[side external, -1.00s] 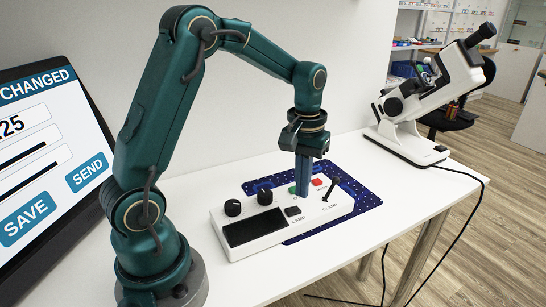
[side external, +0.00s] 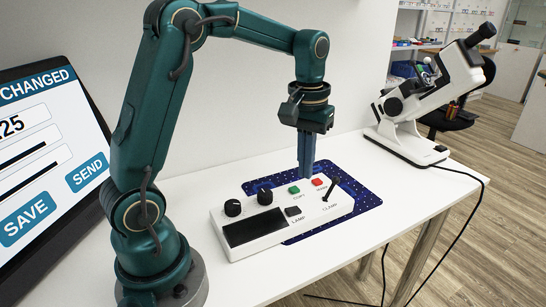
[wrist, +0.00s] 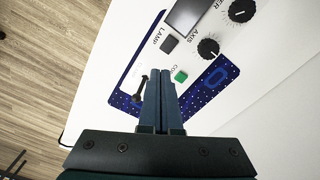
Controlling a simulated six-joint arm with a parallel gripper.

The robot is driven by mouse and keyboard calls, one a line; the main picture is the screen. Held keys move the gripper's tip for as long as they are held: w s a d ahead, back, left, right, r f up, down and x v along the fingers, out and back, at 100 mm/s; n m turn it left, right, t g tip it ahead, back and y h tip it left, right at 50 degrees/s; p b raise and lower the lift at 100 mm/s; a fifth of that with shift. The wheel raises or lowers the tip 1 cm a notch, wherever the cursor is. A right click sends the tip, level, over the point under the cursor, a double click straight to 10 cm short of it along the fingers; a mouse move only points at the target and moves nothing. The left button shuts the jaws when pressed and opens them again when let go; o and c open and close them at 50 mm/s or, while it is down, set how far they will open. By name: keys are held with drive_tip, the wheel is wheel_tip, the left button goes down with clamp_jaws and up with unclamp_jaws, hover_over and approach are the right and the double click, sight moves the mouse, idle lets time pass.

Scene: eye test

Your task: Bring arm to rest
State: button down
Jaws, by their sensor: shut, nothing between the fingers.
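My gripper (side external: 306,174) points down above the back edge of a white control box, with its fingers together and nothing between them. In the wrist view my gripper (wrist: 160,74) also shows shut over the box. The control box (side external: 240,218) has two black knobs, a dark display, a green button (side external: 294,190), a red button (side external: 317,182), a lamp switch (side external: 293,211) and a clamp lever (side external: 332,188). In the wrist view the fingers hide part of the box, and the red button is not seen.
The box sits on a dark blue dotted mat (side external: 366,200) on a white table (side external: 420,208). A white microscope-like instrument (side external: 410,118) stands at the back right, its cable hanging off the table. A screen (side external: 45,170) stands at the left. The wall is close behind.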

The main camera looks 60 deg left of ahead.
drive_tip(key=s+d+r+m+t, duration=0.2)
drive_tip(key=s+d+r+t, duration=0.1)
drive_tip(key=s+d+r, duration=0.3)
drive_tip(key=s+d+f+m+t, duration=0.1)
drive_tip(key=s+f+m+t, duration=0.1)
drive_tip(key=s, duration=0.6)
drive_tip(key=shift+d+f+m, duration=0.25)
drive_tip(key=shift+f+m, duration=0.4)
drive_tip(key=shift+m, duration=0.15)
